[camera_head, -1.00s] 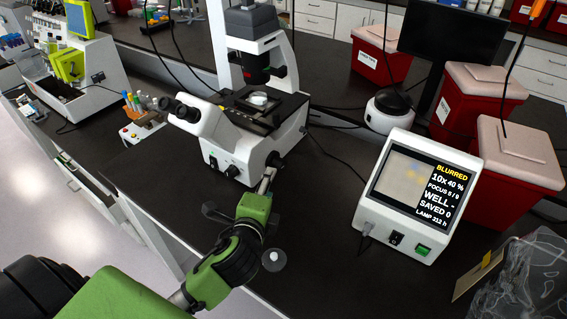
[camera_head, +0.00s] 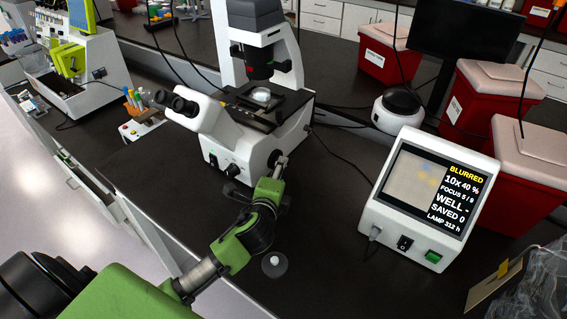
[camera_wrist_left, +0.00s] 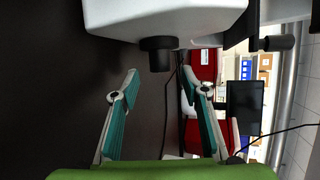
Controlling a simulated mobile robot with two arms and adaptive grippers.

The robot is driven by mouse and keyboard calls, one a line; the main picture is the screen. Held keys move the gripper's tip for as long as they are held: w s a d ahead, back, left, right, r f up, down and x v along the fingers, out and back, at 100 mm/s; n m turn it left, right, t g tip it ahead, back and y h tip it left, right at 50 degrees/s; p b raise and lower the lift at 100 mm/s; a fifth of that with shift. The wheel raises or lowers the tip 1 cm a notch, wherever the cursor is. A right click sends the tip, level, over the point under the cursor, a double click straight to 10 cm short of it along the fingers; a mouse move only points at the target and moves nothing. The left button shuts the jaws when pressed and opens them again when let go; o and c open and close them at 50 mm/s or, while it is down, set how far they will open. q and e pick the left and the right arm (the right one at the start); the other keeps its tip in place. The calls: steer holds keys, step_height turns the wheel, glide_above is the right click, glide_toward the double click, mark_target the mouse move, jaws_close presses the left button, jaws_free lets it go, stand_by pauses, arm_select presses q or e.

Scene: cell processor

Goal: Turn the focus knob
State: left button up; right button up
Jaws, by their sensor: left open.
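The microscope (camera_head: 232,148) is white and stands upright on the dark bench. Its black focus knob (camera_head: 274,158) is low on the side facing my left arm, partly behind my gripper. In the left wrist view the knob (camera_wrist_left: 158,54) sticks out from the white body, just beyond the fingertips and roughly centred between them. My left gripper (camera_wrist_left: 161,82) is open and empty, with teal pads either side of a clear gap; it also shows in the head view (camera_head: 281,163). I see no contact with the knob. My right gripper is not in view.
A monitor box (camera_head: 425,195) to the right reads BLURRED, 10x, 40 %. Red bins (camera_head: 490,95) stand behind it. A small round disc (camera_head: 274,265) lies near my left arm. A tube rack (camera_head: 142,128) is to the left. The bench between microscope and monitor is mostly clear.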

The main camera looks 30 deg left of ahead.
arm_select(q)
steer(key=shift+p+x, duration=0.3)
steer(key=shift+x, duration=2.5)
steer(key=shift+d+r, duration=0.1)
steer(key=c, duration=1.1)
